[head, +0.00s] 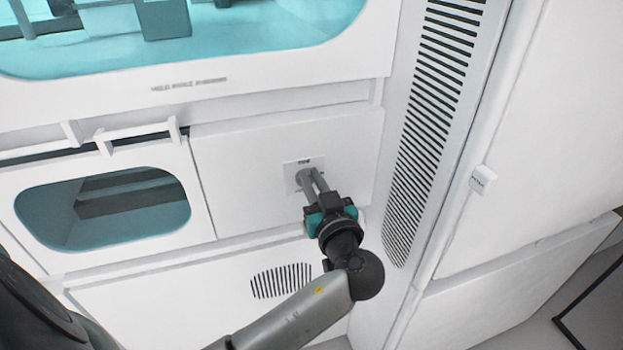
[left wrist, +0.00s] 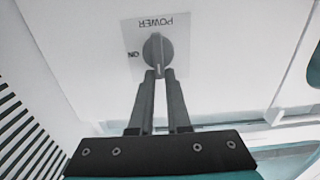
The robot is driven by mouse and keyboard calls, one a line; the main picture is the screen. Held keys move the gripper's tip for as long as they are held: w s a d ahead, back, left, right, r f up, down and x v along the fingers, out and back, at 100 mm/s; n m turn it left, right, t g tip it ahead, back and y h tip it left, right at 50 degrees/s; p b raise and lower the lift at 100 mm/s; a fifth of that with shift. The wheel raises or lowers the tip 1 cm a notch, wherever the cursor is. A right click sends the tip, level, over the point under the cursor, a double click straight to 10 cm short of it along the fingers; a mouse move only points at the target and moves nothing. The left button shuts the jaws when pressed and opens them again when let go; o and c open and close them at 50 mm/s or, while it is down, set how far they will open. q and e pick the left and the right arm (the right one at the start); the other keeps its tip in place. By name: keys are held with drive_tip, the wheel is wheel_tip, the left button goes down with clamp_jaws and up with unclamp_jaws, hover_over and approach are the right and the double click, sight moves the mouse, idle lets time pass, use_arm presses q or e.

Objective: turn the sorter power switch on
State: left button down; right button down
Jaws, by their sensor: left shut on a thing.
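The sorter power switch (head: 301,178) is a grey round knob on a small light plate (head: 290,166), set in a white panel. In the left wrist view the knob (left wrist: 152,46) shows on its plate (left wrist: 180,45), with POWER upside down above it and ON to its left. The knob's grip bar looks roughly upright there. My left gripper (head: 309,176) reaches the knob from the front, and its two fingers are shut on the bar. The fingertips (left wrist: 159,73) hide part of the bar. My right gripper is not in view.
An open-looking hatch window (head: 100,215) with a handle bar (head: 140,130) is left of the switch. A large teal-lit window (head: 240,40) is above. A slatted vent column (head: 425,120) stands to the right, and a small vent (head: 281,280) is below.

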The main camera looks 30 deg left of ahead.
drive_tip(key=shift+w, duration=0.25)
